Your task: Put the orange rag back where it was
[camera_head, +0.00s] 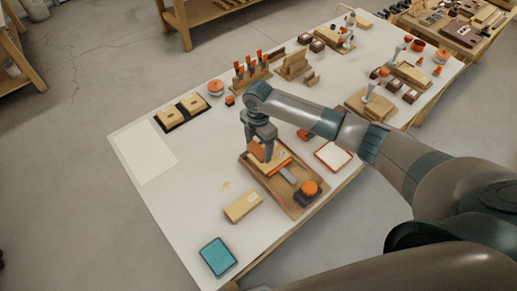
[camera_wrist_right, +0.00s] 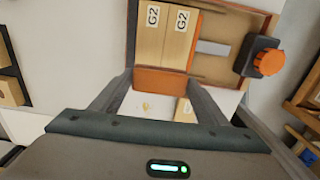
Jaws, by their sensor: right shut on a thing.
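I cannot tell whether the rag touches the blocks or the tray. The tray also holds a grey flat piece (camera_wrist_right: 213,48) and a dark item with an orange knob (camera_wrist_right: 268,62). My left gripper is not in view.
A wooden block (camera_head: 242,207) and a teal pad (camera_head: 217,257) lie left of and below the tray. A red-framed white tray (camera_head: 333,156) lies to its right. A rack of orange-handled tools (camera_head: 250,72) stands beyond. The white tabletop (camera_head: 190,185) left of the tray is mostly clear.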

